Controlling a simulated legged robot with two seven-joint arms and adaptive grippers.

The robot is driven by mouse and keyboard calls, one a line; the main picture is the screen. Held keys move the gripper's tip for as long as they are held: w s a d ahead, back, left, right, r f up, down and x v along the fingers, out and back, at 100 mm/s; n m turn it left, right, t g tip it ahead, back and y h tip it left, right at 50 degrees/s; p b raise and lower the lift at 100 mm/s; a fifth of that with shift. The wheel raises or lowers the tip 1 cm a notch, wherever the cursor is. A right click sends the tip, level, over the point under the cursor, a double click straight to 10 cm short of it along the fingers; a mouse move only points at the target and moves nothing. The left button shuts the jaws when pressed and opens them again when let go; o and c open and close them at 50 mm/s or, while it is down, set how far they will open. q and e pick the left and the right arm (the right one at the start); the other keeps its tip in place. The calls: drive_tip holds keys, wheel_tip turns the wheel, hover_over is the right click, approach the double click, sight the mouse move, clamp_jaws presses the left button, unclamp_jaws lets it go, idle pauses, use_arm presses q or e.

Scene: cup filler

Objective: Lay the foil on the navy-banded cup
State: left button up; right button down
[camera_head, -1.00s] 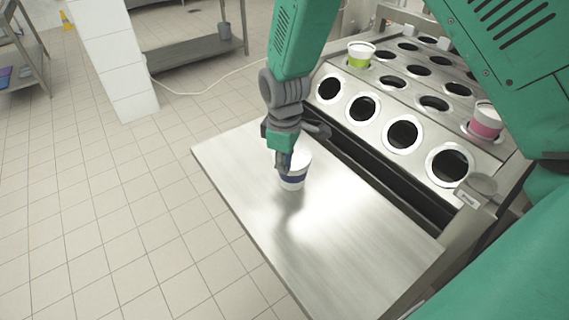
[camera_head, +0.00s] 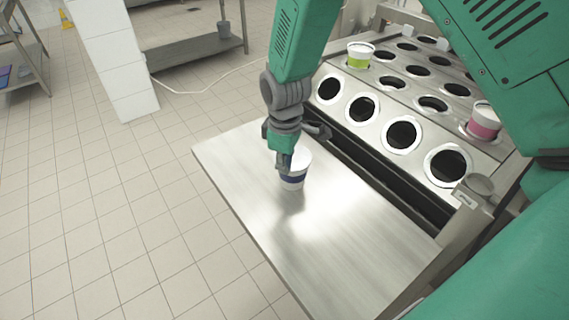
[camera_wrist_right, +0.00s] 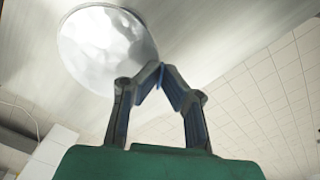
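The navy-banded cup (camera_head: 293,180) stands upright on the bare metal plate in the head view. It is white with a dark blue band, and my right gripper partly hides it. The foil (camera_wrist_right: 105,48) shows in the right wrist view as a round, shiny silver disc with wrinkled reflections. In the head view it lies at the cup's mouth, too pale to tell from the rim. My right gripper (camera_head: 284,168) is at the left side of the cup's top. In the right wrist view its fingertips (camera_wrist_right: 161,68) come together at the foil's edge. My left gripper is not in view.
The metal plate (camera_head: 330,255) is otherwise clear. Behind it is a panel with several round holes (camera_head: 402,135). A green-banded cup (camera_head: 359,56) and a pink-banded cup (camera_head: 484,122) sit in holes there. A dark gap separates plate and panel.

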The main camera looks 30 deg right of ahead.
idle(0.4)
drive_tip(key=c, duration=1.6)
unclamp_jaws()
drive_tip(key=shift+c, duration=0.2)
wheel_tip(320, 180, up, 12)
drive_tip(key=shift+f, duration=0.1)
